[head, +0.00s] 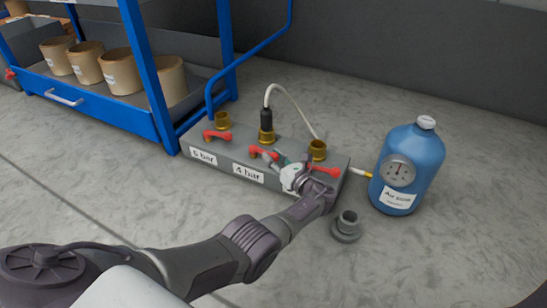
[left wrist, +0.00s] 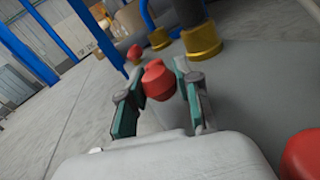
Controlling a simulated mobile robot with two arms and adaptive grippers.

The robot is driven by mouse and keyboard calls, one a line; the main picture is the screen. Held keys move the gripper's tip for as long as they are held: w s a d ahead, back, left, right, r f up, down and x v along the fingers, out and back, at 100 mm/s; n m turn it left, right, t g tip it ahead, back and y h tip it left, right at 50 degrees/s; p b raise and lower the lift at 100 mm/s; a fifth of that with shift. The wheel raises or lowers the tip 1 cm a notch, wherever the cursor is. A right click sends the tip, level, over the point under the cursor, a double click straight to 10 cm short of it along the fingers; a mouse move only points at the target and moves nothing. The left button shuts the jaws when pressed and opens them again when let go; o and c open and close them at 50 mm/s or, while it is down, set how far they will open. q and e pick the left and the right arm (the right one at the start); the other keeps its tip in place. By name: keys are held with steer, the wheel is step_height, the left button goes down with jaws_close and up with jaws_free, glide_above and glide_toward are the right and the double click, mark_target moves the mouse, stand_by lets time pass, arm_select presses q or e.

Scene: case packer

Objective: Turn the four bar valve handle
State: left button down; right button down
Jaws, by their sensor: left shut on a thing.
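The grey valve block stands on the floor with three red handles. The four bar handle (head: 262,152) is the middle one, above the "4 bar" label (head: 248,173). My left gripper (head: 284,162) is at this handle. In the left wrist view the red handle end (left wrist: 157,80) sits between the fingers of my left gripper (left wrist: 160,95), which is shut on it. Part of the handle is hidden by the gripper in the head view. My right gripper is not in view.
Red handles also sit at the left (head: 217,135) and right (head: 322,171) of the block. A white hose (head: 297,105) loops above it. A blue bottle (head: 405,165) and a grey fitting (head: 346,227) stand to the right. A blue rack (head: 160,120) stands behind left.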

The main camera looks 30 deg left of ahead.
arm_select(q)
steer(key=c, duration=0.8)
jaws_free()
steer(key=shift+r, duration=0.15)
step_height(320, 180, up, 10)
steer(key=shift+f, duration=0.1)
